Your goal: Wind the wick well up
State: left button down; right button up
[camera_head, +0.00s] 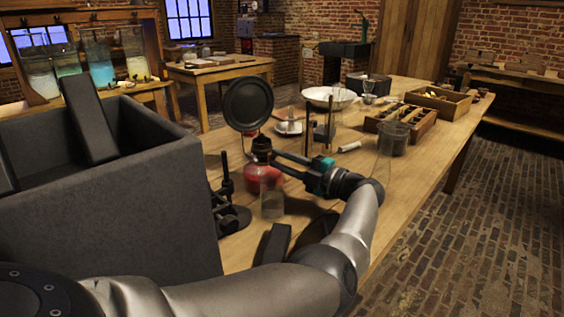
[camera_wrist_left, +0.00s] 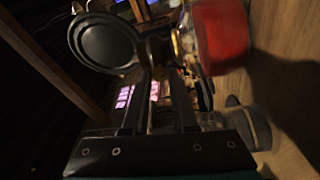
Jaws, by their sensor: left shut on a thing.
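A red oil lamp (camera_head: 265,180) with a dark burner (camera_head: 262,150) stands on the wooden table, just beyond a clear glass jar. A round black disc (camera_head: 248,104) rises above and behind the burner. In the left wrist view the lamp's red body (camera_wrist_left: 221,35) is at the upper right, and the disc (camera_wrist_left: 104,42) is at the upper left. My left gripper (camera_head: 274,158) reaches in from the right, with its fingertips at the burner's side. It is shut on the lamp's wick knob, which the fingers largely hide. The wick itself cannot be made out. My right gripper is out of view.
The glass jar (camera_head: 272,198) stands close in front of the lamp. A black stand (camera_head: 229,212) is at its left, and a taller glass (camera_head: 386,150) is to the right. A wooden tray (camera_head: 408,123) and a white bowl (camera_head: 328,97) sit farther back. A large grey box (camera_head: 105,215) fills the left.

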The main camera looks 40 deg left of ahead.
pick_arm(q)
jog(key=shift+m, duration=0.3)
jog(key=c, duration=0.7)
grip_release()
